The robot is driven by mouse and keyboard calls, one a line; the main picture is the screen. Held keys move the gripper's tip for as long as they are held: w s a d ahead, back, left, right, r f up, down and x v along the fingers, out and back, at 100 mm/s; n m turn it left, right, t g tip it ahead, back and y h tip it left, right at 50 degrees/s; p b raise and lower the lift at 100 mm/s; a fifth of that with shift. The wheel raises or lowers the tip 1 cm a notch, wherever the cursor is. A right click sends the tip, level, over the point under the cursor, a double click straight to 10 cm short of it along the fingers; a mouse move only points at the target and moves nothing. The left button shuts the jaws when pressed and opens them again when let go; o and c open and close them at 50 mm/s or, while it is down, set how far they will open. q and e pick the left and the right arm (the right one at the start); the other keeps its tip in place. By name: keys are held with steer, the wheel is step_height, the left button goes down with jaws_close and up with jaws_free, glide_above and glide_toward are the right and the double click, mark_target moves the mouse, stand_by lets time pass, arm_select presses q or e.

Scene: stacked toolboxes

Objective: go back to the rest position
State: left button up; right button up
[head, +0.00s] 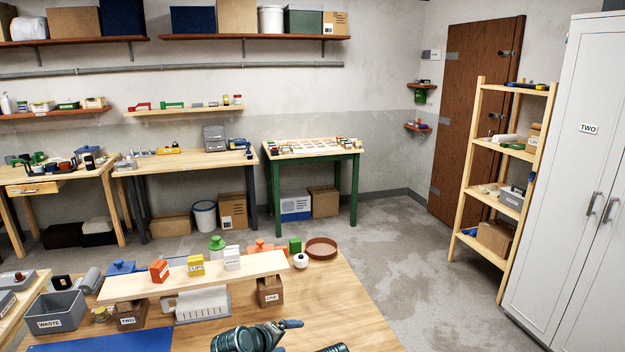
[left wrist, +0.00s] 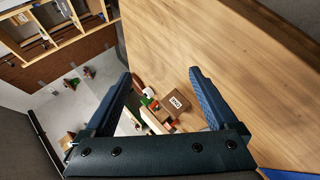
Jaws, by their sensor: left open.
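My left gripper (head: 290,325) is at the bottom middle of the head view, over the front of the wooden table (head: 345,305). In the left wrist view my left gripper (left wrist: 160,78) has its two fingers spread wide, with nothing held between them. Beyond the fingers that view shows a labelled brown box (left wrist: 175,103) and bare table top (left wrist: 210,40). My right gripper is not seen in the head view.
A board (head: 220,274) rests on brown boxes, carrying orange (head: 159,270), yellow (head: 196,265) and white (head: 232,258) boxes. A grey waste bin (head: 57,314) stands left; a round brown tray (head: 321,248) lies behind. The table's right front is clear.

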arm_select(q)
steer(key=s+a+f+m+g+y, duration=0.6)
steer(key=s+a+f+m+g, duration=0.25)
steer(key=s+a, duration=0.35)
steer(key=s+d+m, duration=0.3)
steer(key=s+d, duration=0.4)
steer(key=d, duration=0.5)
steer(key=shift+d+f+m+y+b, duration=0.15)
steer(key=shift+m+y+b, duration=0.2)
steer(key=shift+y, duration=0.05)
steer(key=shift+g, duration=0.25)
